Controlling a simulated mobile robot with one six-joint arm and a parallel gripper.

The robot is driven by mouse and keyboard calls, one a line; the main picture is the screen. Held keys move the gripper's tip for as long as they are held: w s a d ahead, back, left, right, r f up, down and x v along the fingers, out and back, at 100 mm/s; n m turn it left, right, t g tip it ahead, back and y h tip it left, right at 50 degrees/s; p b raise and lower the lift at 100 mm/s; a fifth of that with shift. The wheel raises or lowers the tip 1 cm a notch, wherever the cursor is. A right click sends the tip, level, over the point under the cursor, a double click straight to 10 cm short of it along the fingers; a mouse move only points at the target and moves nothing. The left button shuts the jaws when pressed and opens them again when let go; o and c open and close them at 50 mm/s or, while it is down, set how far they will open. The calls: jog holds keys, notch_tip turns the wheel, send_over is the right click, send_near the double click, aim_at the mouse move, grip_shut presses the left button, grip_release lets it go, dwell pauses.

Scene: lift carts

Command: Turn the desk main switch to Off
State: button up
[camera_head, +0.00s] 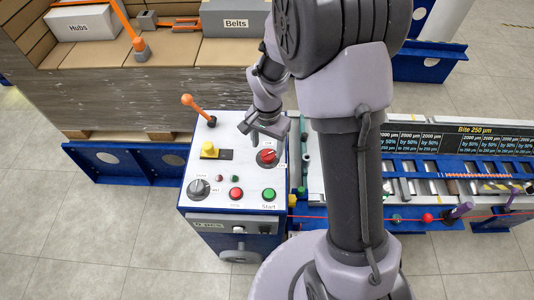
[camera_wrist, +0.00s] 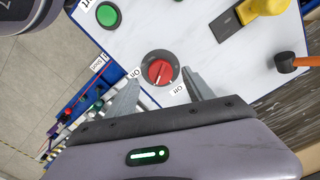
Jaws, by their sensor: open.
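The main switch is a red rotary knob on a dark round base (camera_head: 267,156) on the sloped white top of the control desk (camera_head: 225,140). In the wrist view the red knob (camera_wrist: 161,71) sits between labels reading On and Off. I cannot tell for sure which label its handle points at. My gripper (camera_head: 262,134) is over the desk just behind the knob. In the wrist view my gripper (camera_wrist: 162,76) is open and empty, with one fingertip on each side of the knob. Contact with it is not visible.
Nearby on the desk are an orange-tipped lever (camera_head: 188,100), a yellow slider handle (camera_head: 209,150), a black dial (camera_head: 198,188), a red button (camera_head: 236,194) and a green Start button (camera_head: 269,195). A pallet of boxes (camera_head: 100,60) stands behind, a conveyor machine (camera_head: 440,165) at right.

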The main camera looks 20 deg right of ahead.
aim_at(268, 154)
notch_tip(268, 154, down, 4)
jog(key=shift+r+b, duration=0.15)
jog(key=shift+b, duration=0.25)
grip_shut()
jog(key=shift+n, duration=0.3)
jog(key=n+p, duration=0.1)
jog(key=n, duration=0.4)
jog(key=shift+r+n, duration=0.1)
jog(key=shift+n, duration=0.2)
jog(key=n+p, duration=0.2)
jog(key=n, duration=0.3)
jog(key=shift+d+n, duration=0.1)
jog(key=shift+n, duration=0.2)
